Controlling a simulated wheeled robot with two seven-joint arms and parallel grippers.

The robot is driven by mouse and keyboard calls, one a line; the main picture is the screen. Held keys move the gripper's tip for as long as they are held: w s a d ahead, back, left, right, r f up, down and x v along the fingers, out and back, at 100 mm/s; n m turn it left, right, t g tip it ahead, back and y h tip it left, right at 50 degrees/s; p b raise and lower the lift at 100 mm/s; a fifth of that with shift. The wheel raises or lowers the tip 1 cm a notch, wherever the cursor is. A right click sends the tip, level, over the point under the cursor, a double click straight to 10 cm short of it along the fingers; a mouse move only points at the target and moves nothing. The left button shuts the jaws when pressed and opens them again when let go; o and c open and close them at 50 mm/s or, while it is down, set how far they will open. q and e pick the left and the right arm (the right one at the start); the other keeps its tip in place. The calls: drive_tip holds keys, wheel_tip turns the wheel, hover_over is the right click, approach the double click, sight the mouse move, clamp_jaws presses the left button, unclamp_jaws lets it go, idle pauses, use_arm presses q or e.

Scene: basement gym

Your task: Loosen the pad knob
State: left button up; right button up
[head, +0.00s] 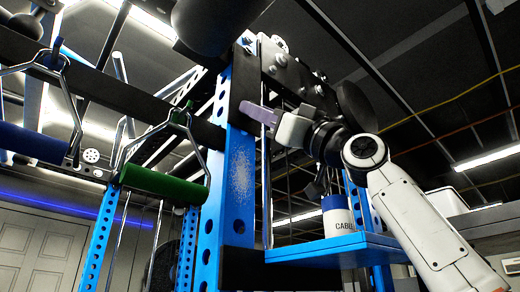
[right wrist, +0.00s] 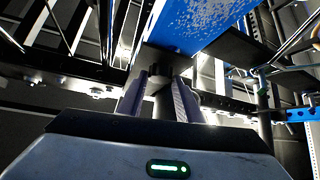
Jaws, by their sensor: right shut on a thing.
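My right gripper (head: 262,114) reaches in from the right to the blue upright (head: 240,170) of the rack. Its purple-grey fingers show in the right wrist view (right wrist: 160,97), one on each side of a dark knob-like piece (right wrist: 158,78). They are shut on this piece, which sits below the blue upright in that view. In the head view the gripper hides the knob. A dark padded roller (head: 215,22) is above the gripper at the top edge. My left gripper is in neither view.
A blue shelf (head: 335,247) below my right arm carries a white and blue container (head: 337,216) with partly hidden lettering. Green (head: 163,186) and blue (head: 30,143) handles hang at the left. A black plate with bolts (head: 290,70) is beside the gripper.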

drive_tip(key=shift+n+g+y, duration=0.5)
drive_tip(key=shift+n+g, duration=0.6)
drive_tip(key=shift+n, duration=0.1)
drive_tip(key=shift+w+d+n+g, duration=0.1)
drive_tip(key=shift+n+g, duration=0.5)
drive_tip(key=shift+n, duration=0.2)
drive_tip(key=o, duration=1)
drive_tip(key=shift+o, duration=0.2)
drive_tip(key=s+d+f+b, duration=0.1)
drive_tip(key=s+d, duration=0.2)
drive_tip(key=d, duration=0.3)
drive_tip(key=s+d+b, duration=0.2)
drive_tip(key=s+d, duration=0.2)
drive_tip(key=d, duration=0.2)
drive_tip(key=shift+s+d+f, duration=0.15)
drive_tip(key=shift+d+f, duration=0.05)
drive_tip(key=shift+f, duration=0.2)
